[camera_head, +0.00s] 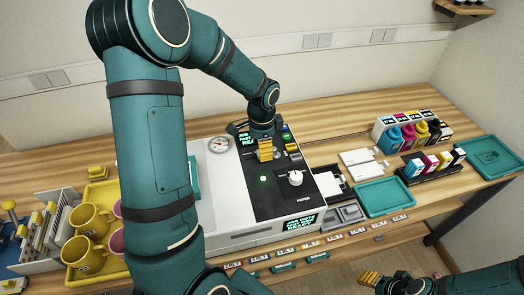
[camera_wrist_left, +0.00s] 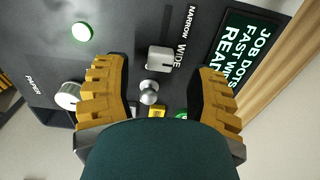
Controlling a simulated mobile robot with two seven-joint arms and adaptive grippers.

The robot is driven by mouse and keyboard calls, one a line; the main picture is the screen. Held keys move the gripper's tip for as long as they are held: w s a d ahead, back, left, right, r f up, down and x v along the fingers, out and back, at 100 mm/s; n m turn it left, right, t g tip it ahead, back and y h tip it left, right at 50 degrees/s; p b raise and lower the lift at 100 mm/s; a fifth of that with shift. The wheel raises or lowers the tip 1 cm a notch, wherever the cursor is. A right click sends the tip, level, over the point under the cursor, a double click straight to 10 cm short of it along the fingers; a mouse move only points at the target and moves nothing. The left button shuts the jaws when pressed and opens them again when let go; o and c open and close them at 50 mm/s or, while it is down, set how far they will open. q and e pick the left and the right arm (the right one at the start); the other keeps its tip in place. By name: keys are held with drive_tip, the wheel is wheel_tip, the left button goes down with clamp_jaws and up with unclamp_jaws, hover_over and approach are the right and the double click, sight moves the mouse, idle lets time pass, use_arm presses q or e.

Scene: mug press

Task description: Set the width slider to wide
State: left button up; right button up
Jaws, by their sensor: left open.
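The width slider shows in the left wrist view as a pale block knob (camera_wrist_left: 160,58) on the dark control panel (camera_wrist_left: 125,22). The knob stands beside the word WIDE; NARROW is printed further up along its slot. My left gripper (camera_wrist_left: 163,70) is open, its yellow fingers on either side of the knob with gaps, nothing held. In the head view my left gripper (camera_head: 265,151) is low over the panel's far part and hides the slider. My right gripper (camera_head: 370,278) is at the bottom right edge, away from the machine; its jaw gap is not clear.
A round-headed metal lever (camera_wrist_left: 149,92) stands close to the slider, also between the fingers. Yellow mugs (camera_head: 88,220) stand left; teal trays (camera_head: 383,197) lie right.

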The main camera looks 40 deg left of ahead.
use_arm(q)
wheel_tip(320, 180, up, 10)
idle(0.3)
drive_tip(key=shift+f, duration=0.1)
idle(0.3)
